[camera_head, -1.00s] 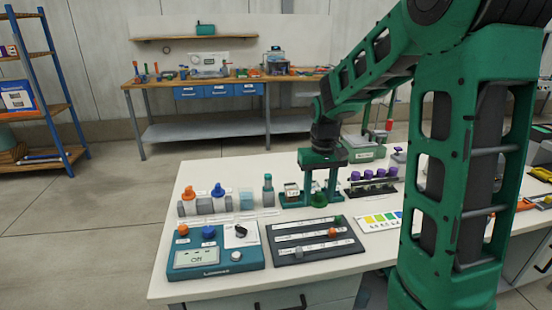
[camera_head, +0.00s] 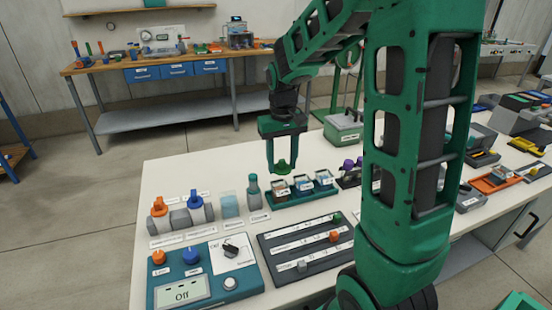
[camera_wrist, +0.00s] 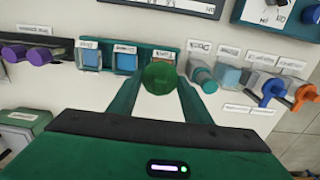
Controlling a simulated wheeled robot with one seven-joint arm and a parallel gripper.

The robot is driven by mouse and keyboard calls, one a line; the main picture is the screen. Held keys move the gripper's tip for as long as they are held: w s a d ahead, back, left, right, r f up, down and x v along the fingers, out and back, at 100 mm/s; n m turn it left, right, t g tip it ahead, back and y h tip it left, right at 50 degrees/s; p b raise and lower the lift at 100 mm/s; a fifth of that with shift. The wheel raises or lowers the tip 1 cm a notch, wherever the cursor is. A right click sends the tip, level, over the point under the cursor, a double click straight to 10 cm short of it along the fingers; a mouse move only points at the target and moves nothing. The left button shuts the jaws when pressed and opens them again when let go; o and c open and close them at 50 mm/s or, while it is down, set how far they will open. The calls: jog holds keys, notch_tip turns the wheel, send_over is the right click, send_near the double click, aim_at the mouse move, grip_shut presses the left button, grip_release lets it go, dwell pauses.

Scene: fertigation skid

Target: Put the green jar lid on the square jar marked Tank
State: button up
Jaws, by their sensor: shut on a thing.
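My gripper (camera_head: 282,164) is shut on the green jar lid (camera_head: 283,166), which hangs between the fingertips at the left back end of a green rack (camera_head: 298,196). The lid (camera_wrist: 160,77) also shows between the fingers in the wrist view. The rack holds square jars: a left one (camera_head: 280,188) with brownish contents, a middle one (camera_head: 303,185) and a right one (camera_head: 324,178), both bluish. None of the three carries a lid.
A teal bottle (camera_head: 253,192) and a blue block (camera_head: 229,205) stand left of the rack. Orange (camera_head: 158,207) and blue (camera_head: 195,199) knobbed valves are farther left. A slider panel (camera_head: 305,246) lies in front. Purple-capped tubes (camera_head: 350,166) stand to the right.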

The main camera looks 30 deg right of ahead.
jog(key=shift+w+a+f, duration=0.2)
jog(key=shift+w+f, duration=0.1)
jog(key=shift+f, duration=0.2)
jog(key=shift+w+d+f, duration=0.1)
jog(key=shift+f, duration=2.25)
jog(key=o, duration=1.1)
jog(key=shift+r, duration=3.5)
